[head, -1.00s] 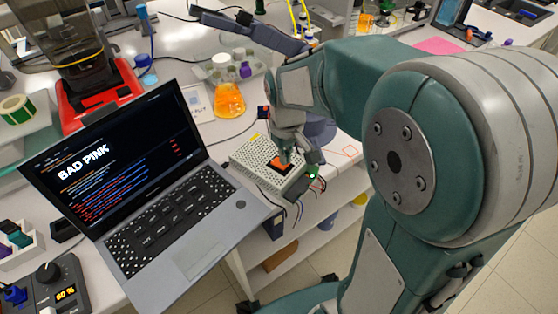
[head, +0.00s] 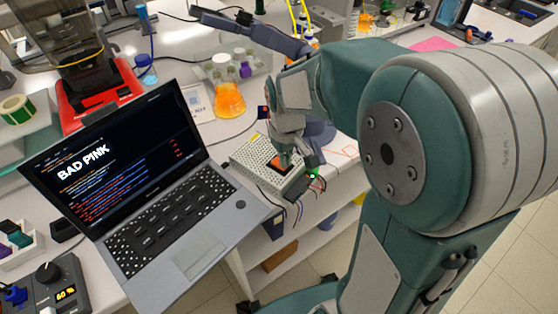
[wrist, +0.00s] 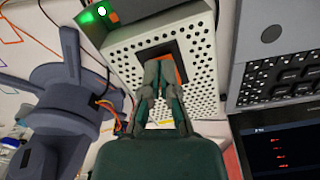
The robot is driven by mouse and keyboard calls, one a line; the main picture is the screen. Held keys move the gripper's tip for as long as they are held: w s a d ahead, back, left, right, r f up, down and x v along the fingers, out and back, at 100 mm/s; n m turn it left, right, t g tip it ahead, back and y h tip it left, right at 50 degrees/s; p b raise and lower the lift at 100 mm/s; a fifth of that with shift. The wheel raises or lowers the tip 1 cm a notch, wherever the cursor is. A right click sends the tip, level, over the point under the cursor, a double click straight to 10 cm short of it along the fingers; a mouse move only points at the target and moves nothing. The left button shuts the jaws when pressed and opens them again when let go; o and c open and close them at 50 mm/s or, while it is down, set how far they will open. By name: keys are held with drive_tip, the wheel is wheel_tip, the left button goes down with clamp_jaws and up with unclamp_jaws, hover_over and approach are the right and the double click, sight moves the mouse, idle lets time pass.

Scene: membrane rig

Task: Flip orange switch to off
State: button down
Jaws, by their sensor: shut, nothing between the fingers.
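The orange switch (head: 279,165) sits in a dark frame on top of a white perforated box (head: 246,160) at the table's front edge. In the wrist view the orange switch (wrist: 181,73) shows only in part, behind my fingertips, and its dark frame surrounds it. My gripper (head: 285,160) is shut and empty, pointing down at the switch, with its tips (wrist: 160,62) at or very near its surface. I cannot tell whether they touch it. The switch's tilt is hidden by the fingers. A green light (wrist: 102,11) glows at the box's corner.
An open laptop (head: 190,250) stands left of the box, very close to it. A flask of orange liquid (head: 229,101) stands behind. A grey clamp-like fixture (wrist: 70,90) is beside the box in the wrist view. Loose wires (head: 293,208) hang off the table's edge.

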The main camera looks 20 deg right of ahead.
drive_tip(key=shift+r, duration=3.4)
drive_tip(key=s+r+m+t, duration=0.1)
drive_tip(key=s+r+t, duration=0.1)
drive_tip(key=s, duration=0.5)
drive_tip(key=s+r+m+t, duration=0.2)
drive_tip(key=s+r+t, duration=0.1)
drive_tip(key=s, duration=0.4)
drive_tip(key=shift+r+m+t, duration=0.15)
drive_tip(key=shift+m+t, duration=0.15)
